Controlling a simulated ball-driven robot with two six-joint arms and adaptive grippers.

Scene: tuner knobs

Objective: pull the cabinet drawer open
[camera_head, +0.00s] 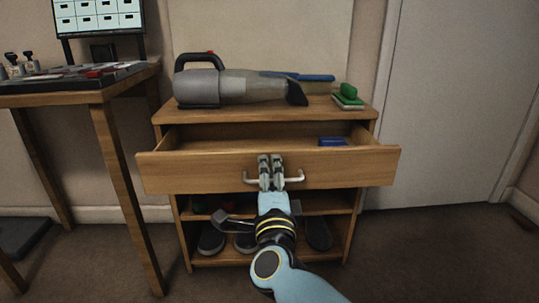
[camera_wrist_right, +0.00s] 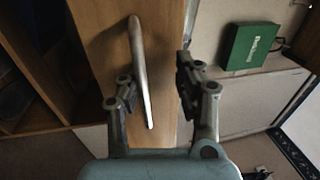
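The wooden cabinet (camera_head: 362,112) stands in the middle of the head view. Its top drawer (camera_head: 345,170) is pulled out toward me, and its inside shows. The drawer has a silver bar handle (camera_head: 295,178) on its front, which also shows in the right wrist view (camera_wrist_right: 138,60). My right gripper (camera_head: 270,159) is at the middle of the handle. In the right wrist view its fingers (camera_wrist_right: 155,85) are apart, with the bar between them and nearer the left finger. A clear gap shows at the right finger. My left gripper is not in view.
A grey handheld vacuum (camera_head: 235,86) and a green item (camera_head: 348,97) lie on the cabinet top. A blue item (camera_head: 332,141) is in the drawer. Shoes (camera_head: 319,234) stand on the lower shelf. A wooden desk (camera_head: 112,87) is close at left.

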